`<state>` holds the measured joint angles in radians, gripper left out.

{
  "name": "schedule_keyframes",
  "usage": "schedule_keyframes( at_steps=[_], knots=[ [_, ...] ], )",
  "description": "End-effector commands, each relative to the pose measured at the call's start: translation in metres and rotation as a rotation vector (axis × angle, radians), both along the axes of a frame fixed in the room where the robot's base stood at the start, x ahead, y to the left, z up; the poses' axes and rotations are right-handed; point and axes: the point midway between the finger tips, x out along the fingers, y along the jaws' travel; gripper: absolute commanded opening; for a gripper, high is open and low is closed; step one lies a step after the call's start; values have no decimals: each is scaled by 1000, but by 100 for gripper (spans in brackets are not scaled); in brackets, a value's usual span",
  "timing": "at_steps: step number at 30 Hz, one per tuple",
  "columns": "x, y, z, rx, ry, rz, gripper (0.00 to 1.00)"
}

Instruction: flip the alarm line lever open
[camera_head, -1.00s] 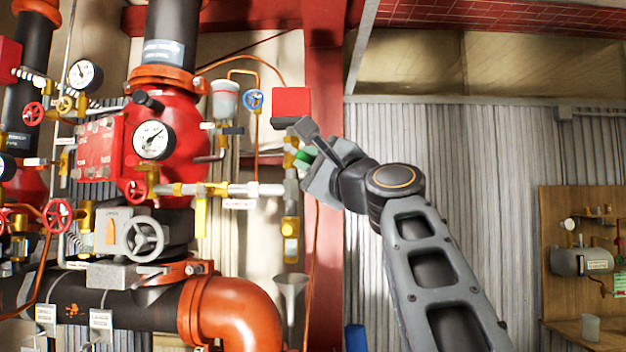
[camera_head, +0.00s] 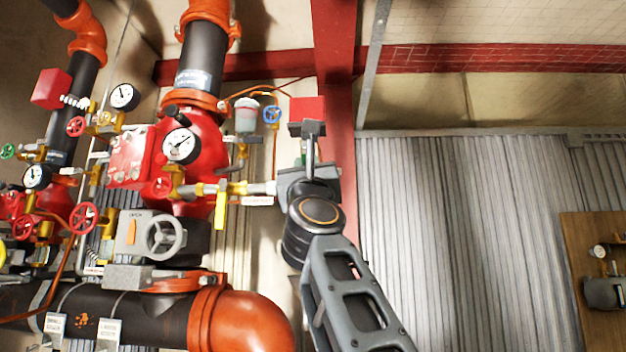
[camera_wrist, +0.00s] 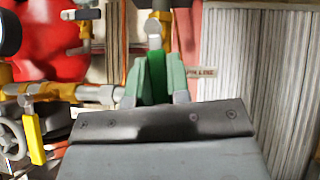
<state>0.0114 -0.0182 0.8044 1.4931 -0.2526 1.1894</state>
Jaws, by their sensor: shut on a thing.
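The alarm line lever is a bright green handle (camera_wrist: 157,76), seen in the wrist view between my gripper's two fingers. My gripper (camera_wrist: 156,86) is shut on it, with one pale green-grey finger on each side. A tag reading in part "RM LINE" (camera_wrist: 202,72) sits just right of the fingers. In the head view my gripper (camera_head: 309,183) is at the right end of the pale horizontal pipe. There its own body hides the lever and the fingertips.
The red valve body with its gauge (camera_head: 181,146) stands left of my gripper. A yellow lever (camera_head: 220,212) hangs from the pipe nearby. A red box (camera_head: 307,110) is just above. The corrugated wall (camera_head: 460,230) to the right is clear.

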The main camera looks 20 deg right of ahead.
Motion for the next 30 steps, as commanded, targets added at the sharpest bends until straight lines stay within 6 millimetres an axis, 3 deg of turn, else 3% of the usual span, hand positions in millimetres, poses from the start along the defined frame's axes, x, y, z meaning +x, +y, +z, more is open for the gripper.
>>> schedule_keyframes(
  at_steps=[12,28,29,30],
  knots=[
    [0,6,3,127,-79,1,0],
    [0,7,4,140,-89,2,0],
    [0,7,4,140,-89,2,20],
    [0,7,3,141,-88,2,24]
  ],
)
